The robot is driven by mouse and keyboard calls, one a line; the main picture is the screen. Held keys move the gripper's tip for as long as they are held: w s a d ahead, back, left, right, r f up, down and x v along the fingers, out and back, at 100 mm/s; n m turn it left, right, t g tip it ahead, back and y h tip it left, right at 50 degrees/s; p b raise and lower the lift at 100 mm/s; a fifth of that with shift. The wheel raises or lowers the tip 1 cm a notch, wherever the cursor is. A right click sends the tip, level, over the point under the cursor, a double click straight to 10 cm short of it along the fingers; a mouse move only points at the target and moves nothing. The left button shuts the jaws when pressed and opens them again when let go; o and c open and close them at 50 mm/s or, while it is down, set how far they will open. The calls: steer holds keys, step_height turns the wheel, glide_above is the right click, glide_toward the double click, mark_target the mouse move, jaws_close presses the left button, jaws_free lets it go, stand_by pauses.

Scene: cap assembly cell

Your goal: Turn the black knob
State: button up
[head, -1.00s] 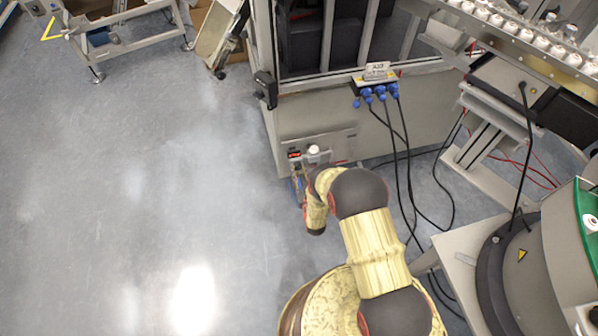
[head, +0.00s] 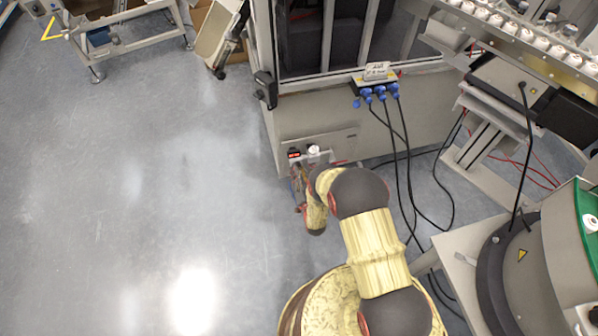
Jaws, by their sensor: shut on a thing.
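My arm reaches from the bottom right to the lower front of the grey machine cabinet. My gripper (head: 298,182) is small and partly covered by my wrist. It is at the cabinet's lower left front, just below a small black part with a red display (head: 294,153) and a white round fitting (head: 314,150). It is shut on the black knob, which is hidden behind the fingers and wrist. I cannot see the knob's angle.
A power strip with blue plugs (head: 377,91) sits on the cabinet (head: 425,105), and black cables hang to the floor right of my arm. A round feeder (head: 550,265) stands at the right. The floor (head: 130,190) at left is clear.

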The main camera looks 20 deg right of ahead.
steer(key=m, duration=2.7)
steer(key=shift+s+f, duration=0.1)
steer(key=shift+f, duration=0.05)
steer(key=shift+m, duration=0.4)
steer(key=o, duration=1.2)
steer(key=shift+c, duration=0.2)
steer(key=s, duration=1.2)
